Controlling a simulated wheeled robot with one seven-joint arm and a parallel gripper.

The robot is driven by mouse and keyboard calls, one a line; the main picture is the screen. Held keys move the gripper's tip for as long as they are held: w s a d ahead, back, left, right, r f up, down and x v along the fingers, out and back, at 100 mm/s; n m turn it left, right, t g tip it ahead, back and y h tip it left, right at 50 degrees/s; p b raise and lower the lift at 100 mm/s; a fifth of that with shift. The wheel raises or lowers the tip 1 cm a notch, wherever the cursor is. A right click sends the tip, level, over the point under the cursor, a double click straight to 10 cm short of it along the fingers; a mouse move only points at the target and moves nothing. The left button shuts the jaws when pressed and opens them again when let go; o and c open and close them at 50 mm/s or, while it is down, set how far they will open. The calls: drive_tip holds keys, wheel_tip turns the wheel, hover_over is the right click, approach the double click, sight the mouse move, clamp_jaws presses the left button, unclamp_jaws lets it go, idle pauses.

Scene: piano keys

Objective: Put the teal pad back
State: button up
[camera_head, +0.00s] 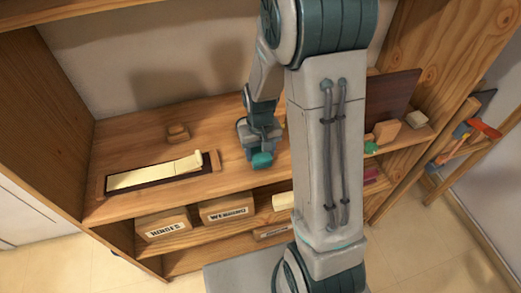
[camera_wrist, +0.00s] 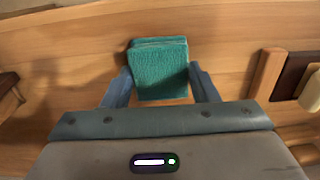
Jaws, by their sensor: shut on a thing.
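The teal pad (camera_wrist: 160,72) is a small square block with a textured face, between the two blue fingers of my gripper (camera_wrist: 160,90) in the wrist view. In the head view the teal pad (camera_head: 262,160) shows at the lower tip of my gripper (camera_head: 259,150). My gripper is shut on the pad, over the wooden worktop, right of the tray with the keys. I cannot tell from the views whether the pad touches the worktop.
A dark tray (camera_head: 108,184) with pale keys lies on the left of the worktop (camera_head: 130,140). A small wooden block (camera_head: 178,132) sits behind it. Boxes marked HINGES (camera_head: 168,226) and WEBBING (camera_head: 227,210) stand on the shelf below. A dark brown board (camera_head: 392,95) leans at right.

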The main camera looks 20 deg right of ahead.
sight(260, 153)
drive_tip(key=o, duration=0.9)
drive_tip(key=shift+r, duration=0.1)
wheel_tip(260, 153, up, 11)
drive_tip(key=s+r+t, duration=0.1)
drive_tip(key=s+r, duration=0.1)
drive_tip(key=s, duration=0.3)
drive_tip(key=s+r+t, duration=0.1)
drive_tip(key=s+r, duration=0.2)
drive_tip(key=s, duration=0.1)
drive_tip(key=s+r+t, duration=0.1)
drive_tip(key=s+r, duration=0.1)
drive_tip(key=s, duration=0.3)
drive_tip(key=shift+s+r, duration=0.25)
drive_tip(key=shift+s, duration=0.05)
